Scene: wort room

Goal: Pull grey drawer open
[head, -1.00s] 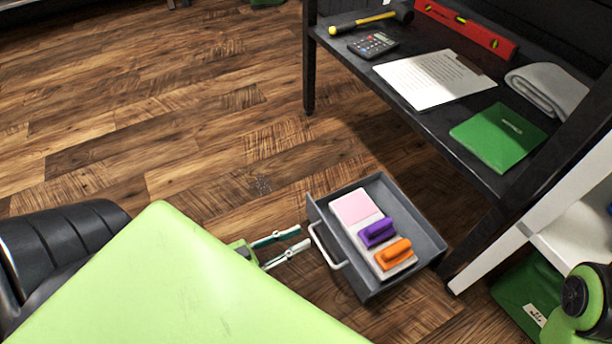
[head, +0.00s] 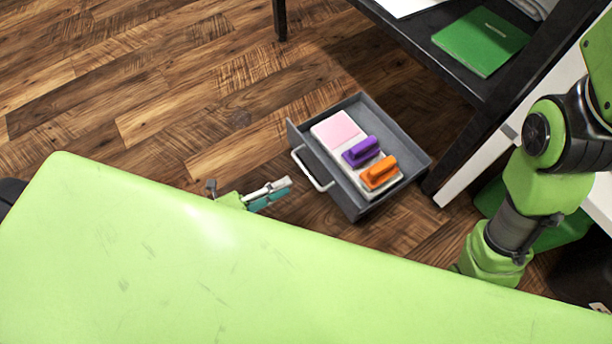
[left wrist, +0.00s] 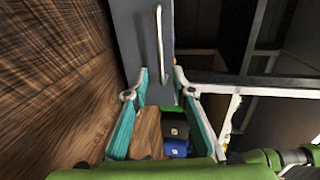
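The grey drawer (head: 407,136) stands pulled out beside the black desk leg, its open top showing. Its light bar handle (head: 312,172) is on the front face toward my left gripper. Inside lie a pink pad (head: 336,128), a purple-handled block (head: 361,151) and an orange-handled block (head: 380,172). My left gripper (head: 275,191) is left of the handle, apart from it and empty. In the left wrist view, its teal-padded fingers (left wrist: 160,78) are spread, with the drawer front (left wrist: 133,32) and handle (left wrist: 161,48) beyond them. My right arm shows at the right; its gripper is hidden or outside the picture.
The black desk (head: 452,72) stands behind the drawer with a green folder (head: 481,41) on it. A white panel (head: 478,162) is to the drawer's right. Wood floor (head: 180,95) is clear to the left and behind.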

